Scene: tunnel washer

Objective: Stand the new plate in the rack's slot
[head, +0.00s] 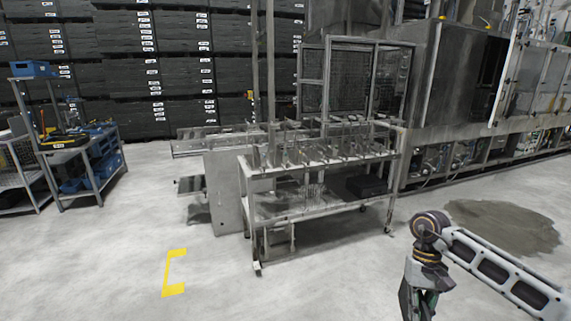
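A metal rack (325,150) with a row of upright fins or plates stands on top of a steel trolley (318,205) in the middle of the head view. At this distance I cannot tell which upright pieces are plates and which are dividers, nor pick out the new plate or an empty slot. My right arm (430,252) comes in from the lower right and bends downward at the bottom edge, well in front of the trolley and to its right. Its gripper is below the picture. My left arm and gripper are not in view.
A wire-mesh frame (352,80) and the large washer (470,90) stand behind the trolley. A wet patch (505,225) lies at the right. Floor in front, by the yellow mark (172,272), is clear.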

